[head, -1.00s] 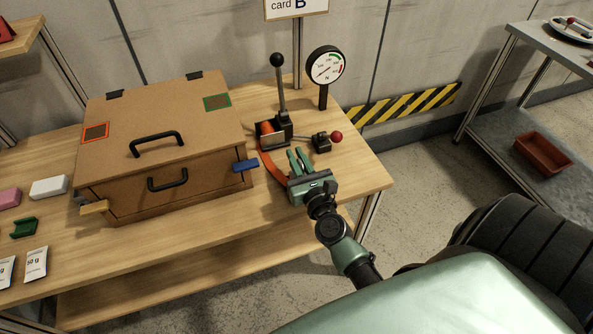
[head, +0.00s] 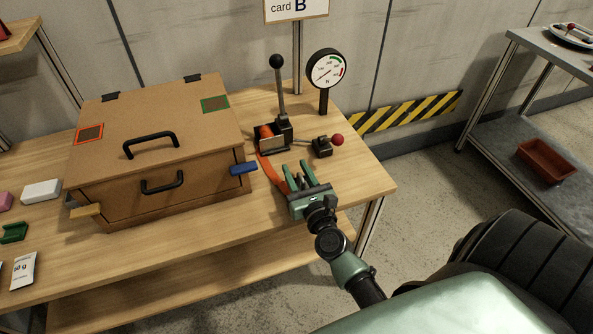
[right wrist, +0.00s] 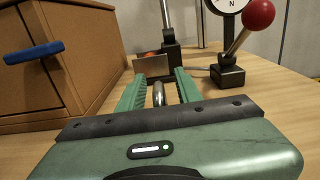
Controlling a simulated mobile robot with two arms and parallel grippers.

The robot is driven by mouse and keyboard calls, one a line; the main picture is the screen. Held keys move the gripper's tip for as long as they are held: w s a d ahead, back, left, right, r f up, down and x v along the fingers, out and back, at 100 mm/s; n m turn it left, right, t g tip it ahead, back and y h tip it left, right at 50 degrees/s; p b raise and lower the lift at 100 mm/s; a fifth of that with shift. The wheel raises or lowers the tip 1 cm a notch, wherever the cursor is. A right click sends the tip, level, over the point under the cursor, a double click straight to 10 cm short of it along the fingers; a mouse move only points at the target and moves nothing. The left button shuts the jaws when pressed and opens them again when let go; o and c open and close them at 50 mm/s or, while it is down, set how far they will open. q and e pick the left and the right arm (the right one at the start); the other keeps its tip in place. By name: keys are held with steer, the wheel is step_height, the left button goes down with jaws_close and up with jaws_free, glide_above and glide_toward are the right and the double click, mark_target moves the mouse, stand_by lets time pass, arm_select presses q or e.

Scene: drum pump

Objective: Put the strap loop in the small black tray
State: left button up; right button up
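An orange strap (head: 272,175) lies on the table and runs from the lever's foot towards my right gripper (head: 296,167). Its near end passes beside or behind the left finger; I cannot tell which. The right gripper is open, with both fingers pointing at the lever. In the right wrist view, a small rounded metal piece (right wrist: 158,94) shows between the fingers (right wrist: 158,85), and I cannot tell what it belongs to. At the lever's foot is a dark holder with a pale front plate (head: 272,143) and something orange behind it. I cannot clearly pick out a small black tray. My left gripper is out of view.
A black lever (head: 282,95), a gauge (head: 326,70) and a red-knobbed switch (head: 323,147) stand beyond my gripper. A brown box (head: 165,150) with a blue tab (head: 243,168) stands to the left. Bare table lies right of the gripper.

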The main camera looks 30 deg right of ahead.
mark_target(304, 186)
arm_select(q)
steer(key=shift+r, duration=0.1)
arm_select(e)
steer(key=shift+r, duration=0.1)
